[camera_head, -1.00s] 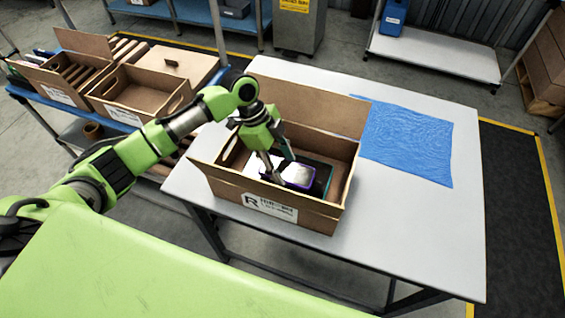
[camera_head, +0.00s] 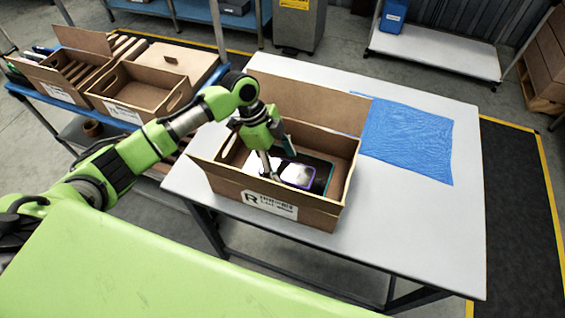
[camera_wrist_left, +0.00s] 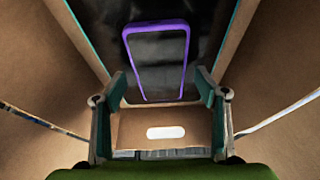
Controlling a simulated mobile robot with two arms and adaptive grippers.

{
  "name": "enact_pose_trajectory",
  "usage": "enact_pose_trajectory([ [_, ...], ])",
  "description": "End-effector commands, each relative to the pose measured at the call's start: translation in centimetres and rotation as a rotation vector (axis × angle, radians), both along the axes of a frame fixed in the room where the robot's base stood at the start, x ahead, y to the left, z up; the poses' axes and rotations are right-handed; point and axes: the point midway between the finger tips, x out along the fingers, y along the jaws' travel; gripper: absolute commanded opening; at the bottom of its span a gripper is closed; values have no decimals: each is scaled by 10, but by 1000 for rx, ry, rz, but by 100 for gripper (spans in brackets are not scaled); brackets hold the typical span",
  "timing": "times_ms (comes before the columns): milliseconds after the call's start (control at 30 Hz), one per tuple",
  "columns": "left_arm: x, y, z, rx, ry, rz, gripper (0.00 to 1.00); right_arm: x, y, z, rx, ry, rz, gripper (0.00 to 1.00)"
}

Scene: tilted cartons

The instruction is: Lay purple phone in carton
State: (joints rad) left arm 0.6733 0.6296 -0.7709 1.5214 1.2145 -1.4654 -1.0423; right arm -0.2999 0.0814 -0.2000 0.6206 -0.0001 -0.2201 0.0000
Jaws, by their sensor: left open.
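The purple phone (camera_head: 297,174) lies inside the open carton (camera_head: 225,187) on the table, its dark screen up with a bright reflection. In the left wrist view the purple phone (camera_wrist_left: 157,62) rests flat on a larger dark, teal-edged slab. That teal-edged slab (camera_head: 322,176) covers much of the carton floor. My left gripper (camera_head: 278,158) reaches down into the carton at the phone's left end. Its two fingers stand apart in the left wrist view (camera_wrist_left: 158,95), with the phone beyond them and nothing between the tips. My right gripper is out of view.
The carton's raised back flap (camera_head: 310,104) and walls stand close around the left gripper. A blue sheet (camera_head: 408,140) lies right of the carton on the white table (camera_head: 420,230). Other cartons (camera_head: 140,92) stand on a blue-edged shelf at left.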

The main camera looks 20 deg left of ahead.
Motion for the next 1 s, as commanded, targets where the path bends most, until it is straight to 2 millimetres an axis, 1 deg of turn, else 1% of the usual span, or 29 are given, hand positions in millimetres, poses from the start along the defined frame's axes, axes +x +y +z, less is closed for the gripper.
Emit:
enact_pose_trajectory([
  [100,1,0,13,1,-2,0,66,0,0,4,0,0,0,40],
  [167,2,5,20,1,-5,2,66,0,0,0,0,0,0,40],
  [433,3,28,76,1,-6,1,66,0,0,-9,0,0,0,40],
  [600,3,39,104,0,-3,1,66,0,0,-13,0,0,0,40],
  [700,3,43,115,0,-2,1,66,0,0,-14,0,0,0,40],
  [800,2,45,120,0,-1,0,66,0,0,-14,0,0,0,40],
  [1000,2,46,122,-1,1,0,66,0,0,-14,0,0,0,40],
])
